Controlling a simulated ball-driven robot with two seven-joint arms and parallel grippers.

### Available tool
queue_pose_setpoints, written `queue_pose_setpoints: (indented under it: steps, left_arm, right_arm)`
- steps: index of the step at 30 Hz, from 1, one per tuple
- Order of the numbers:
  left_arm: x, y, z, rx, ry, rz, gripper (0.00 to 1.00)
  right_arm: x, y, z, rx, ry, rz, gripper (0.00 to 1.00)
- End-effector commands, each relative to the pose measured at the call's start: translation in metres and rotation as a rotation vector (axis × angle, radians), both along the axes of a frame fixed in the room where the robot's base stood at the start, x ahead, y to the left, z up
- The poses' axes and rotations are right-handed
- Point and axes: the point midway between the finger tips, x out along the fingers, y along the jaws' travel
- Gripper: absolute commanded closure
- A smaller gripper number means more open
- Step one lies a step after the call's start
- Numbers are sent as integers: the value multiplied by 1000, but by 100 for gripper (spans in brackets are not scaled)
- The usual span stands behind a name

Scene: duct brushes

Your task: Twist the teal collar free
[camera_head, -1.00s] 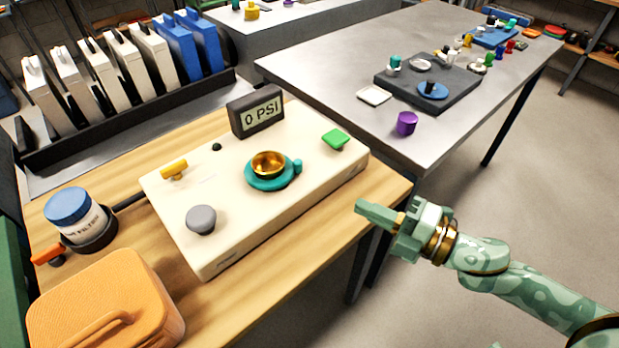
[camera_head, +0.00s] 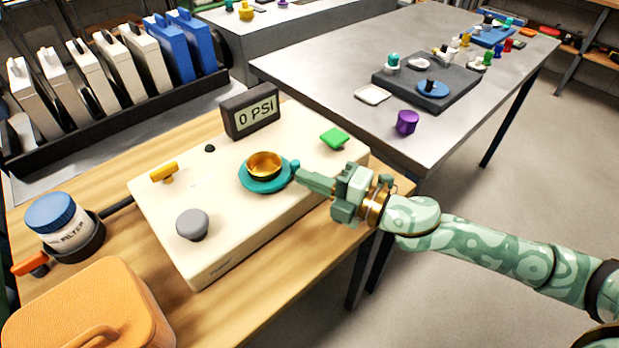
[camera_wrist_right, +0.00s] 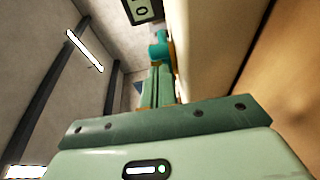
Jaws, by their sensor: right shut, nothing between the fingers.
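The teal collar (camera_head: 251,184) is a flat ring around a gold cup-shaped fitting (camera_head: 264,164) on top of the cream box (camera_head: 215,250). A small teal knob stands out from the collar's right side. My right gripper (camera_head: 298,172) is shut and empty, with its fingertips at this knob, touching or very near it. In the right wrist view the shut fingers (camera_wrist_right: 157,85) point at the teal knob (camera_wrist_right: 158,47), which covers most of the collar from that side. My left gripper is not in view.
An orange case (camera_head: 85,305) and a blue-capped filter jar (camera_head: 58,222) stand at left. A metal table (camera_head: 330,75) lies behind.

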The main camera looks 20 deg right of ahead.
Motion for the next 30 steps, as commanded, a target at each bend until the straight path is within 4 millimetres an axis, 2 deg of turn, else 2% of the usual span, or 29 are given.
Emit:
queue_pose_setpoints:
  steps: [13, 20, 23, 30]
  left_arm:
    - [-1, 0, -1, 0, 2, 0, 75]
    - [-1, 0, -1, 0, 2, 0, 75]
    - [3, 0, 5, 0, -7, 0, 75]
    - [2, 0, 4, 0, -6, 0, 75]
  right_arm:
    - [5, -1, 1, -2, -1, 4, 100]
    - [16, -10, 1, -4, -2, 117, 100]
    - [22, -13, 4, 0, -3, 123, 100]
    - [23, -13, 1, -1, -1, 124, 100]
